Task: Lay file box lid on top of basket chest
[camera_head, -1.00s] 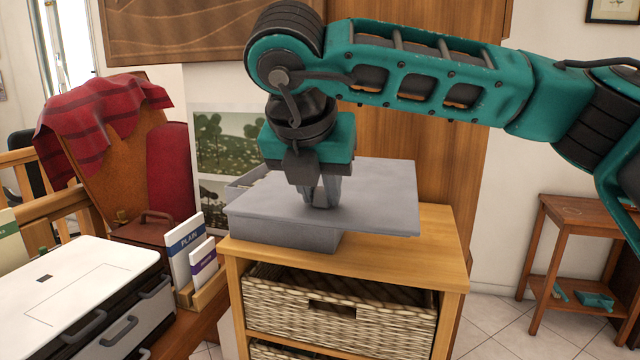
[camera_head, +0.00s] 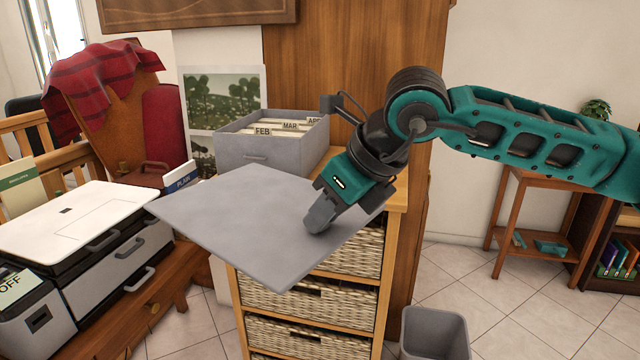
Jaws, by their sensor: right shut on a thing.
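The file box lid (camera_head: 255,215) is a flat grey panel. My right gripper (camera_head: 318,224) is shut on it near its right side and holds it in the air, in front of the basket chest and partly over its top as seen. The basket chest (camera_head: 397,195) is a light wooden unit with several woven baskets; the lid hides much of its top. The grey file box (camera_head: 256,152) stands open at the back of the chest top, with tabbed folders such as FEB and MAR showing. My left gripper is not in view.
A white printer (camera_head: 75,222) stands on a wooden desk at the left, with upright booklets (camera_head: 181,178) between it and the chest. A grey bin (camera_head: 434,335) is on the floor at the right of the chest. A small wooden side table (camera_head: 540,240) stands farther right.

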